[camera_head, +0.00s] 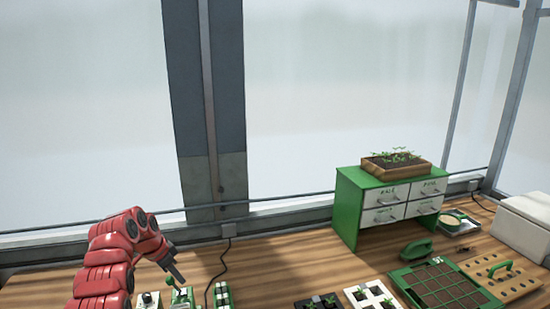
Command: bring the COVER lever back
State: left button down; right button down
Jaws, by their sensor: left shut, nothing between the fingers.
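My left gripper (175,270) reaches down from the red arm at the lower left. It is shut and empty, with its tips just above a small green-and-white lever unit (182,298) at the bottom edge. A short stick rises from this unit by the fingertips; I cannot tell whether they touch. A white-and-green unit with a dark knob (148,299) stands to its left, and another green-and-white block (222,294) to its right. No label can be read, so I cannot tell which is the COVER lever. The lower parts are cut off by the picture's edge. My right gripper is not in view.
A green drawer cabinet (346,208) with a planted wooden box (396,177) stands at the back right. A green seed tray (405,284), a wooden board with holes (519,284) and a white box (528,222) are at the right. The wooden bench left of the cabinet is mostly clear.

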pick_arm(q)
notch_tip(320, 180, up, 6)
jog(key=d, duration=0.1)
jog(key=shift+w, duration=0.15)
dwell(0.5)
